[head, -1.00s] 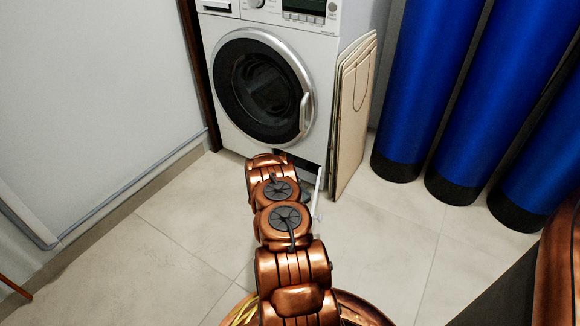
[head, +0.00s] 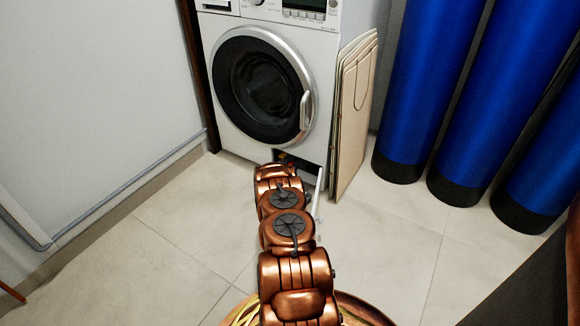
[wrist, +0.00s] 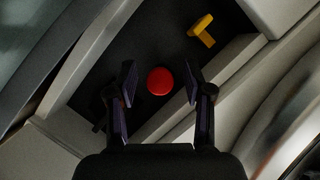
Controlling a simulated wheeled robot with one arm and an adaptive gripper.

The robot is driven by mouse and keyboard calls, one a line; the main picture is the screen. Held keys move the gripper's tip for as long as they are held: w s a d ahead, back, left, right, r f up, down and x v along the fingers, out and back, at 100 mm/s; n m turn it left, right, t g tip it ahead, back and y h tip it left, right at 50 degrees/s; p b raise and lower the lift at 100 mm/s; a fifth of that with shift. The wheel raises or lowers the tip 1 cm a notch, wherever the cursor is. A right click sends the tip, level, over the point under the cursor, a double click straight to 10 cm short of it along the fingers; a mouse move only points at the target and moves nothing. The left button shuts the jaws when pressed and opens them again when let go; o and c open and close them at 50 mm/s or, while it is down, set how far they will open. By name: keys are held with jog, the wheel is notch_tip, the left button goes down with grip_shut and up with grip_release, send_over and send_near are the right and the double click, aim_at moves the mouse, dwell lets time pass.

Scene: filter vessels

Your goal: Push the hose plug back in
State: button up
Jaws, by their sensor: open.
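In the wrist view, a round red knob (wrist: 160,81) sits in the dark filter recess (wrist: 135,50) at the foot of the washing machine (head: 262,85). A yellow L-shaped piece with a tab (wrist: 201,31) is up and to the right of it, near the recess edge. I cannot tell for sure which is the hose plug. My gripper (wrist: 159,83) is open, its two fingers to the left and right of the red knob in the picture; no contact shows. The yellow piece is outside the fingers. In the head view my arm hides the gripper.
A white flap (head: 318,192) hangs open at the right of the recess. Flat beige boards (head: 352,115) lean beside the machine. Several blue cylinders (head: 430,90) stand to the right. The tiled floor (head: 180,235) on the left is clear.

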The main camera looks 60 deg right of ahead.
grip_shut()
dwell(0.4)
